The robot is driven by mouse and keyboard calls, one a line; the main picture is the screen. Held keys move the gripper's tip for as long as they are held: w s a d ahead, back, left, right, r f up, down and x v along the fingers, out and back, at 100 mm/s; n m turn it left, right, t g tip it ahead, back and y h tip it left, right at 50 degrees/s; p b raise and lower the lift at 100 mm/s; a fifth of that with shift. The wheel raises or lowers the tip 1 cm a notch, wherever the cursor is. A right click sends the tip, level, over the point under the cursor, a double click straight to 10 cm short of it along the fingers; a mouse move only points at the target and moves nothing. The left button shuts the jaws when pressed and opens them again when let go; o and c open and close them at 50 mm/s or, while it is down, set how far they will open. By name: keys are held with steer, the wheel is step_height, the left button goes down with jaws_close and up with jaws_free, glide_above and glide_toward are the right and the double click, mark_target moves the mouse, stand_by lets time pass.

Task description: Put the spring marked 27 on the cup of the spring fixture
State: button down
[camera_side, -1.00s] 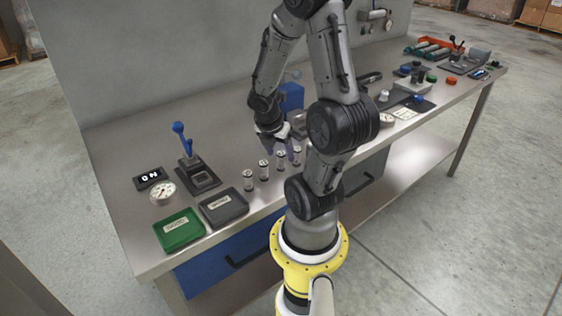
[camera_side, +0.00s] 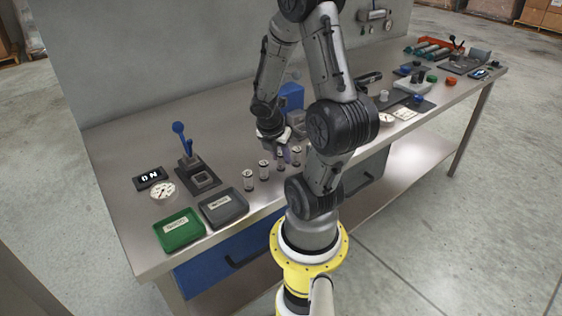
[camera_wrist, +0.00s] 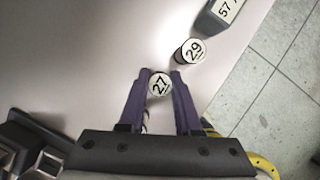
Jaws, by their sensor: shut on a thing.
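The spring marked 27 (camera_wrist: 159,85) stands upright between my gripper's purple fingertips (camera_wrist: 160,76) in the wrist view, its number facing up. My gripper is shut on it. A spring marked 29 (camera_wrist: 189,51) stands just beyond, close to the right fingertip. In the side view my gripper (camera_side: 287,154) is low at the right part of a row of upright springs, and it partly hides the springs there. The spring fixture (camera_side: 201,179), with a blue lever and a square grey holder, stands to the left. Its cup is too small to make out.
Two other springs (camera_side: 249,180) (camera_side: 265,168) stand left of my gripper. A green tray (camera_side: 179,231) and a grey tray (camera_side: 224,207) lie at the front left. A dial gauge (camera_side: 162,191) and a black display (camera_side: 151,178) are left of the fixture. Bench between row and fixture is clear.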

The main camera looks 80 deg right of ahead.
steer(key=shift+r, duration=0.2)
steer(key=shift+r, duration=0.85)
steer(key=s+a+r, duration=0.5)
steer(key=a+r, duration=0.6)
steer(key=a, duration=0.2)
